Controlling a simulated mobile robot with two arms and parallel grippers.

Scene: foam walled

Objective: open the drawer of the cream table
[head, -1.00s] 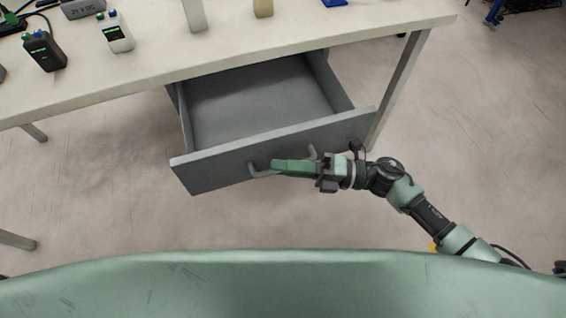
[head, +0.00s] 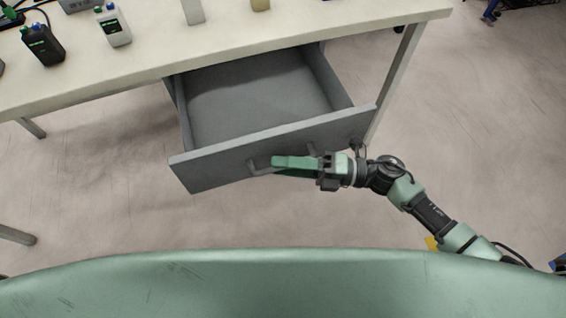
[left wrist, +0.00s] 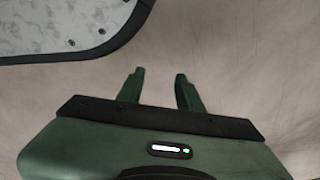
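The cream table (head: 250,48) runs across the top of the head view. Its grey drawer (head: 255,100) is pulled well out, and its empty inside shows. The front panel (head: 215,172) faces me and carries a grey bar handle (head: 259,168). My right gripper (head: 290,164) lies along the handle, its green fingers shut on the bar and hiding its middle. My left gripper (left wrist: 157,80) shows only in the left wrist view, open and empty above bare floor.
A black device (head: 43,45), a white device (head: 113,27) and other small items stand on the tabletop. A table leg (head: 395,80) stands right of the drawer. The floor (head: 480,130) on the right is clear.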

